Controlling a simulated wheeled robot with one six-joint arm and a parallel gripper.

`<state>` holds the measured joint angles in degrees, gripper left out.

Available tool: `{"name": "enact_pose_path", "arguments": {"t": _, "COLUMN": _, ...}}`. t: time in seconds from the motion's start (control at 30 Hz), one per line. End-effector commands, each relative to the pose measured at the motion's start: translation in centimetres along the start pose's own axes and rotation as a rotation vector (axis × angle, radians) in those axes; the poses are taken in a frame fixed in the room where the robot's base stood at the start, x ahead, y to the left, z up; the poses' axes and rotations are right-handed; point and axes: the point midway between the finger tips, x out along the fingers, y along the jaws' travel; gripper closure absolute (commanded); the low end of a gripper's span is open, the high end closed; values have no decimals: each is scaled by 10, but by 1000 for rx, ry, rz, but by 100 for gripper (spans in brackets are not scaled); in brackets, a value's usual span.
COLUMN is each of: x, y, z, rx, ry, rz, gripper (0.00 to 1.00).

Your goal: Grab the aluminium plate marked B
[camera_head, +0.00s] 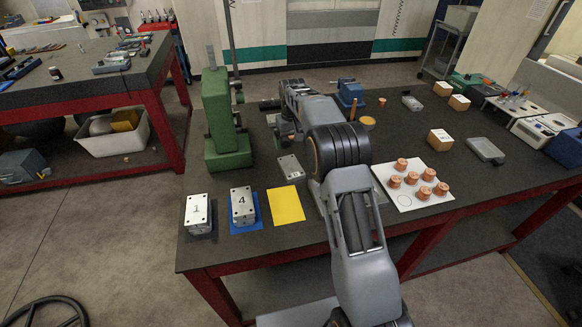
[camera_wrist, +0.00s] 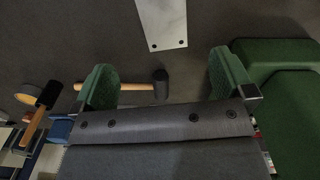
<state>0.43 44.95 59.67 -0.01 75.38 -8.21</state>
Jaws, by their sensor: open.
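A small grey metal plate (camera_head: 290,168) lies flat on the dark bench, behind the yellow sheet. It has a faint mark near one corner that I cannot read. In the wrist view a pale metal plate (camera_wrist: 163,20) with two dark holes at its near end shows at the top edge, partly cut off. My gripper (camera_wrist: 164,76) is open, with its green-padded fingers wide apart and nothing held between them. The plate lies beyond the fingertips, apart from them. In the head view my own arm hides most of the gripper.
Blocks marked 1 (camera_head: 198,213) and 4 (camera_head: 242,205) stand left of a yellow sheet (camera_head: 286,205). A green press (camera_head: 219,120) rises left of the plate. A white board (camera_head: 405,203) with several copper pieces lies right of my arm. A mallet (camera_wrist: 160,88) shows near the fingers.

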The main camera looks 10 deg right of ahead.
Motion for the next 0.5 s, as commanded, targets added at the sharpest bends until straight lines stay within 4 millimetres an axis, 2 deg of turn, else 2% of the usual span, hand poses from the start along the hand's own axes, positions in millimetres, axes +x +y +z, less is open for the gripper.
{"name": "enact_pose_path", "arguments": {"t": 0.2, "x": 40, "y": 0, "z": 1, "rx": -1, "ry": -4, "rz": -1, "gripper": 0}}
{"name": "enact_pose_path", "arguments": {"t": 0.33, "x": 56, "y": 0, "z": 1, "rx": 0, "ry": -3, "rz": -1, "gripper": 0}}
{"name": "enact_pose_path", "arguments": {"t": 0.5, "x": 67, "y": -1, "z": 1, "rx": 0, "ry": -1, "rz": 0, "gripper": 0}}
